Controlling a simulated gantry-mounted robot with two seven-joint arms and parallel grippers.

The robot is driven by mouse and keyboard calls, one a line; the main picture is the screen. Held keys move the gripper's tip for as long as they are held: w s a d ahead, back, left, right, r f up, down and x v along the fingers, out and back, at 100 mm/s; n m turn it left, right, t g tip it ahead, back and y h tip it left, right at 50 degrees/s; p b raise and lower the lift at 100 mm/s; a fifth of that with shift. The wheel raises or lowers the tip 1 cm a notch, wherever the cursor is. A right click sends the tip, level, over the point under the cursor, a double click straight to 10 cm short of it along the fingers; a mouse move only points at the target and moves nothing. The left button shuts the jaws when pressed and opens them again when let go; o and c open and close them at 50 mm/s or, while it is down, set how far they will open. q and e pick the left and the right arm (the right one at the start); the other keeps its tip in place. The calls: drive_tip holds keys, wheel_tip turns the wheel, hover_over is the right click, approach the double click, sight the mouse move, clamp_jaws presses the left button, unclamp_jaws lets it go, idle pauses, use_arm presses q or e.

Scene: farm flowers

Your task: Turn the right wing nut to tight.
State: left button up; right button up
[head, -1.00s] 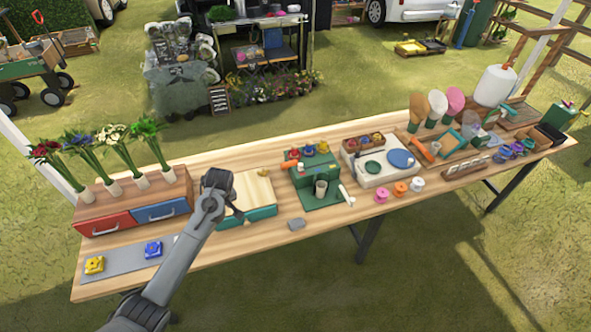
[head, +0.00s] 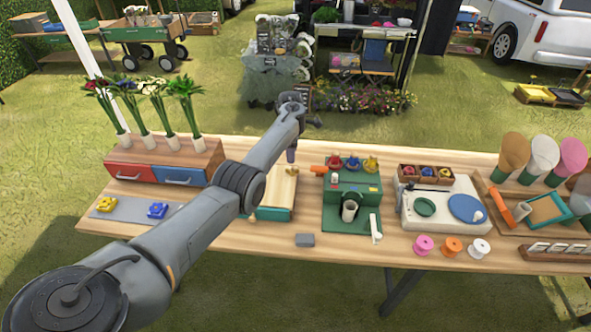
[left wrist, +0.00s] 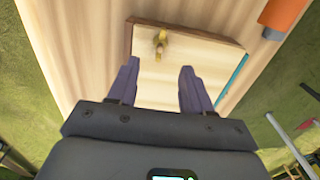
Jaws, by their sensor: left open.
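The wooden flower press (head: 275,190) has a pale board top and a teal base. It stands mid-left on the table in the head view, partly hidden by my left arm. In the left wrist view its board (left wrist: 195,70) shows one brass wing nut (left wrist: 160,42), near the edge towards the orange tool, so it appears to be the right one. My left gripper (head: 291,157) points down above the press. In the left wrist view its two purple fingers (left wrist: 158,80) are apart and empty, with the wing nut beyond their tips. No other wing nut is visible.
A green stand (head: 352,205) with an orange tool (head: 319,171) is right of the press. A drawer box (head: 165,160) with flowers stands to the left. Spools (head: 452,244) are further right.

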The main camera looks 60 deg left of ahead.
sight(292, 172)
use_arm(q)
wheel_tip(292, 172, down, 7)
drive_tip(key=shift+f+b, duration=0.15)
drive_tip(key=shift+b, duration=1.05)
drive_tip(key=shift+f, duration=0.3)
clamp_jaws()
